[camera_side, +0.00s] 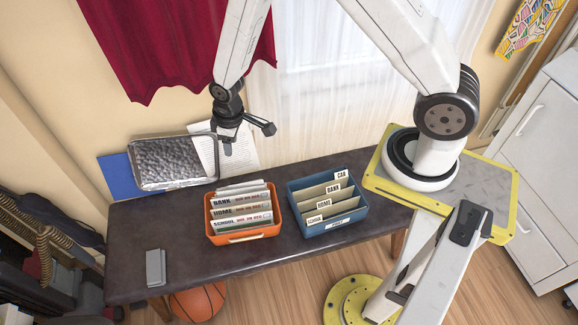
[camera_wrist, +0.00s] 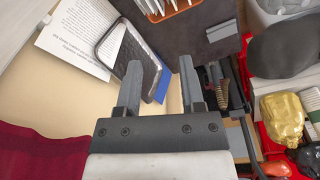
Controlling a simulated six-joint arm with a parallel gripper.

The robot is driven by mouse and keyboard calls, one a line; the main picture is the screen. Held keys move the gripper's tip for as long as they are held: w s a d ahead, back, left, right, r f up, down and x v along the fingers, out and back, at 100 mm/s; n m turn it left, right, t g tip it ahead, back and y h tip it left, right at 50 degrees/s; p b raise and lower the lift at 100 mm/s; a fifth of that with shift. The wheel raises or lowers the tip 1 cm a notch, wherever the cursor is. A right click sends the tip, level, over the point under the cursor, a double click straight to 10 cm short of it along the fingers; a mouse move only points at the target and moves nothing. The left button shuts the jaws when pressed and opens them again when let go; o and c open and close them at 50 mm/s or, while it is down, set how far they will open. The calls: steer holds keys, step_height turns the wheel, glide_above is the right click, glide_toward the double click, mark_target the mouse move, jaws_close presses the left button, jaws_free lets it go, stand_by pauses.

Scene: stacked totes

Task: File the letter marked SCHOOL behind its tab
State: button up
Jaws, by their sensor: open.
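The SCHOOL letter (camera_side: 243,221) stands at the front of the orange tote (camera_side: 246,237), with the HOME and BANK letters behind it. The orange tote also shows at the top of the wrist view (camera_wrist: 168,13). The blue tote (camera_side: 344,228) stands to its right with tabbed dividers marked CAR, BANK, HOME and SCHOOL. The SCHOOL tab (camera_side: 315,219) is frontmost. My gripper (camera_side: 228,148) is open and empty, above and behind the orange tote. Its two fingers (camera_wrist: 161,84) show in the wrist view with nothing between them.
A small grey block (camera_side: 155,268) is at the front left. The table (camera_side: 182,233) is bare between them.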

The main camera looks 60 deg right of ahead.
step_height(320, 180, down, 11)
steer(key=w+a+n, duration=0.2)
steer(key=n+g, duration=0.1)
steer(key=n, duration=0.1)
glide_above(242, 217)
steer(key=f, duration=1.2)
steer(key=shift+w+a+f, duration=0.15)
steer(key=shift+w, duration=0.2)
steer(key=shift+s+f, duration=0.1)
steer(key=shift+f, duration=0.2)
steer(key=shift+f, duration=1.25)
steer(key=shift+s+d+f, duration=0.1)
steer(key=shift+d+f, duration=0.05)
steer(key=shift+f, duration=0.65)
steer(key=shift+s+d+f, duration=0.1)
steer(key=shift+f, duration=0.65)
steer(key=shift+w+f, duration=0.1)
steer(key=shift+f, duration=0.95)
